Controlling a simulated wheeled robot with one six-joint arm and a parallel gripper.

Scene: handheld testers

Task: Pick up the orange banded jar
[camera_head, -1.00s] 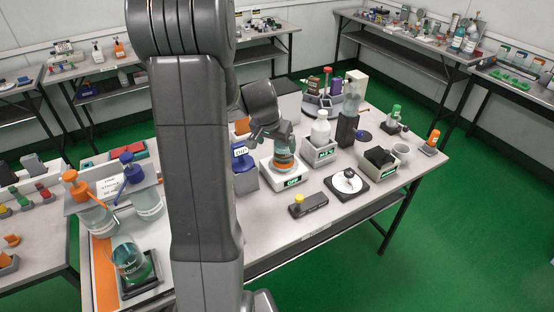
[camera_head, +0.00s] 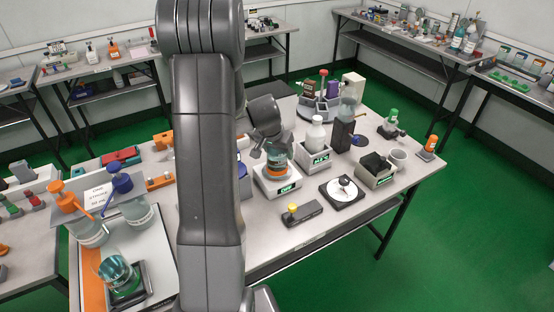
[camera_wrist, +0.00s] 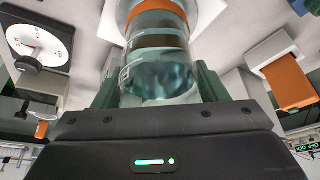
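The orange banded jar (camera_head: 277,164) is a clear jar with an orange band, upright on a white device (camera_head: 279,189) with a green-lit display. It fills the middle of the wrist view (camera_wrist: 157,50), with a dark band above its bluish contents. My gripper (camera_head: 270,146) is at the jar, coming from behind and above it in the head view. In the wrist view its two green-grey fingers (camera_wrist: 158,82) flank the jar closely, one on each side. Whether they press on the glass cannot be told. The jar appears to rest on the device.
A white bottle in a display stand (camera_head: 313,155) and a dark block (camera_head: 342,135) stand right of the jar. A yellow-knobbed black device (camera_head: 303,213) and a dial plate (camera_head: 342,191) are in front. A blue-topped unit (camera_head: 242,170) is close on the left.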

